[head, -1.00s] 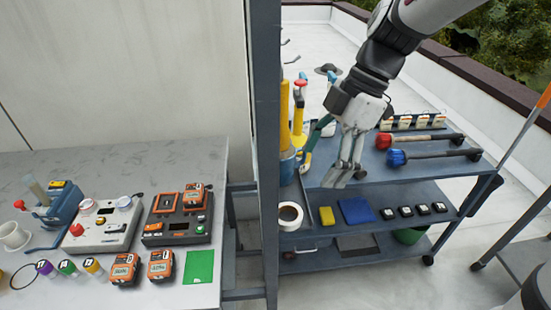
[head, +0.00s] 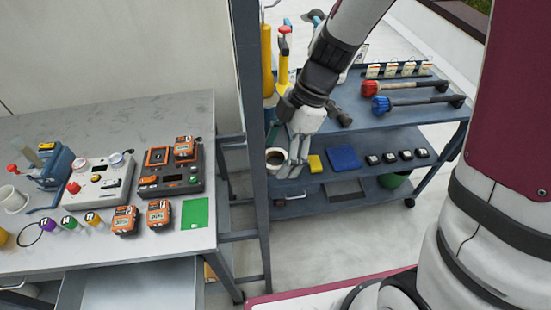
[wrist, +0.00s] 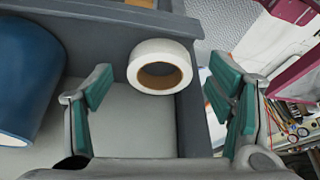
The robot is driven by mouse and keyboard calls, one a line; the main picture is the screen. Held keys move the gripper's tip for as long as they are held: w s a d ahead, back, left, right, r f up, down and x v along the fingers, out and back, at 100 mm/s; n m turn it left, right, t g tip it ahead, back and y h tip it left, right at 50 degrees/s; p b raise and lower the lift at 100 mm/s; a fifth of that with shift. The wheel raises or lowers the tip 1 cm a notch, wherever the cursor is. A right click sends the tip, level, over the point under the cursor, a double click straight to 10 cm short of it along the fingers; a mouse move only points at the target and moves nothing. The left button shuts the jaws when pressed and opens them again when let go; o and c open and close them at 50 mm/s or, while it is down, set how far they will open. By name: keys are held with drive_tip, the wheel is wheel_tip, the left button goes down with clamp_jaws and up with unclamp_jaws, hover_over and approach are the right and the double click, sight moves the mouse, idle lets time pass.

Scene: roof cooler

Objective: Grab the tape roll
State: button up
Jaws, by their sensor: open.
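The tape roll is a white ring with a brown core. In the head view the tape roll (head: 274,158) sits at the left end of the cart's middle shelf, partly hidden by my gripper (head: 291,168). In the wrist view the tape roll (wrist: 160,66) lies flat against the shelf's raised edge. My gripper (wrist: 165,108) is open and empty, with its green-padded fingers spread to either side of the view. The roll appears between the fingers, beyond their tips. I see no contact.
A blue cylinder (wrist: 22,80) stands on the left in the wrist view. On the cart shelf, a yellow sponge (head: 315,163) and a blue cloth (head: 344,158) lie right of the roll. A dark post (head: 250,130) rises left of the cart. A workbench (head: 120,250) with devices stands further left.

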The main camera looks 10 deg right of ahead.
drive_tip(key=shift+f, duration=0.1)
drive_tip(key=shift+c, duration=0.2)
drive_tip(key=c, duration=1.2)
